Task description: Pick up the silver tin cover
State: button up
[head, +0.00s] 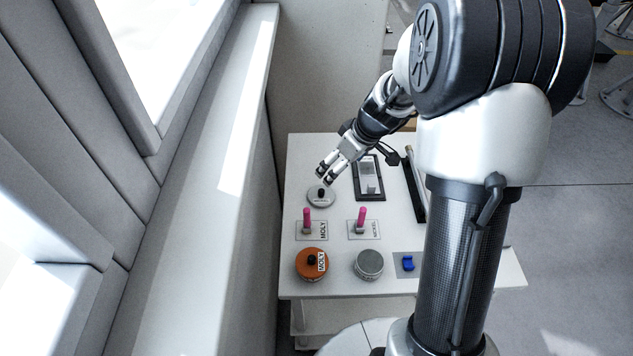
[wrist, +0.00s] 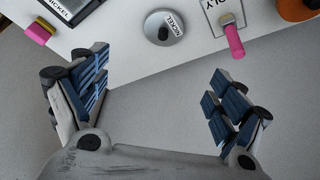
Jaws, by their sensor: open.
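The silver tin cover (head: 321,196) is a flat grey disc with a black knob. It lies on the white table, left of the dark-framed tray. In the wrist view the cover (wrist: 177,24) shows at the top middle, with a NICKEL label. My gripper (head: 325,174) is open and empty, close to the cover at its far side in the head view. In the wrist view my gripper's fingers (wrist: 160,75) are spread wide, with the cover beyond the fingertips and not between them. A grey round tin (head: 369,264) stands nearer the front edge.
An orange tin (head: 303,265) with a MOLY label stands at front left. Two pink-handled tools (head: 307,217) (head: 362,216) stand on labelled cards. A dark-framed tray (head: 357,187) and a blue piece (head: 408,263) on a grey pad are to the right. A wall ledge runs along the left.

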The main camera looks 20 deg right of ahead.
jog(key=b, duration=0.3)
send_near(321, 190)
jog(key=x, duration=0.5)
jog(key=shift+w+d+r, duration=0.1)
jog(key=shift+w, duration=0.1)
jog(key=x, duration=0.2)
jog(key=b+x, duration=0.1)
jog(key=x, duration=0.2)
jog(key=shift+s+f, duration=0.2)
jog(key=shift+c, duration=0.4)
jog(key=c, duration=1)
jog(key=shift+r, duration=0.2)
notch_tip(321, 190, up, 20)
jog(key=p, duration=0.6)
jog(key=shift+f, duration=0.15)
